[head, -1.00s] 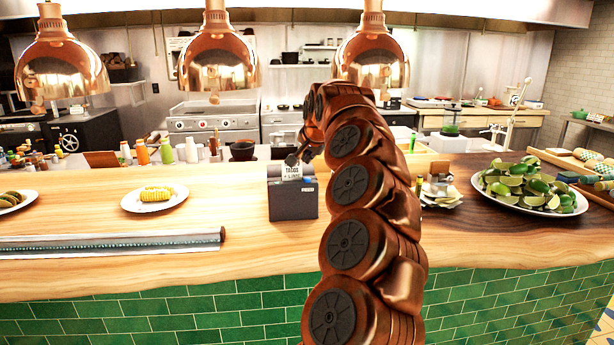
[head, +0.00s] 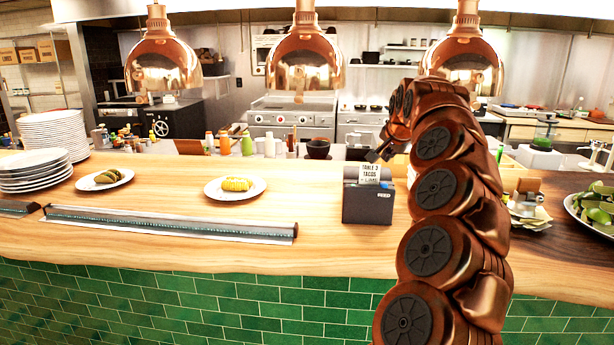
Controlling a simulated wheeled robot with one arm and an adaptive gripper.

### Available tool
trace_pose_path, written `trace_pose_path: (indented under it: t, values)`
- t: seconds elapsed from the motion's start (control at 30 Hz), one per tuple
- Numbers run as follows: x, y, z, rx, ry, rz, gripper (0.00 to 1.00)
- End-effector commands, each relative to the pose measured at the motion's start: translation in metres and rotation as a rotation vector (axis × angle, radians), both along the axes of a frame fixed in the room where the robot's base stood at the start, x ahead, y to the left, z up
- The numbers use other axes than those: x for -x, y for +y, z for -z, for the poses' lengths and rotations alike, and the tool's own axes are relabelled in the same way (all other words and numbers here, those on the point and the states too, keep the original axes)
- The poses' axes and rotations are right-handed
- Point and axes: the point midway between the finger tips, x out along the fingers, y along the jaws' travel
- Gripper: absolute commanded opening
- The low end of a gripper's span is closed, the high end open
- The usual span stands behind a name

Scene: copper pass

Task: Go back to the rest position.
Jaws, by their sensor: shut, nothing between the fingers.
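My copper arm rises on the right half of the head view and bends over away from me at its top. My gripper (head: 377,155) is small and dark at the far end of the arm. It is shut and empty, and it appears just above the ticket printer (head: 367,205) in the picture. A white ticket (head: 369,173) stands up from the printer. I cannot tell whether the fingers touch the ticket, and part of the gripper is hidden by my arm.
On the wooden counter (head: 150,245) are plate stacks (head: 38,170), a taco plate (head: 104,179), a corn plate (head: 235,188) and a long metal rail (head: 170,224). A lime plate (head: 598,212) is at the right edge. Copper heat lamps (head: 305,62) hang above.

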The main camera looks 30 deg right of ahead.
Motion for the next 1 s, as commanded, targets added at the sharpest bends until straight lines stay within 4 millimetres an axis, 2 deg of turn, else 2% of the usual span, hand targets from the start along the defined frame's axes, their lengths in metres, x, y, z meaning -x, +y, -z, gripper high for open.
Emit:
trace_pose_path:
  t: [0.2, 0.27, 0.33, 0.47, 0.5, 0.67, 0.8, 1.0]
  values:
    - [-0.001, 0.004, -0.001, 0.001, 0.002, -0.011, 0.00]
    - [-0.004, 0.015, -0.002, 0.002, 0.008, -0.037, 0.00]
    - [-0.009, 0.036, -0.002, 0.006, 0.024, -0.093, 0.00]
    - [-0.017, 0.100, -0.003, 0.022, 0.073, -0.251, 0.00]
    - [-0.017, 0.122, -0.001, 0.029, 0.093, -0.307, 0.00]
    - [-0.005, 0.205, 0.008, 0.059, 0.177, -0.509, 0.00]
    - [0.020, 0.269, 0.025, 0.086, 0.263, -0.670, 0.00]
    - [0.073, 0.342, 0.058, 0.120, 0.401, -0.869, 0.00]
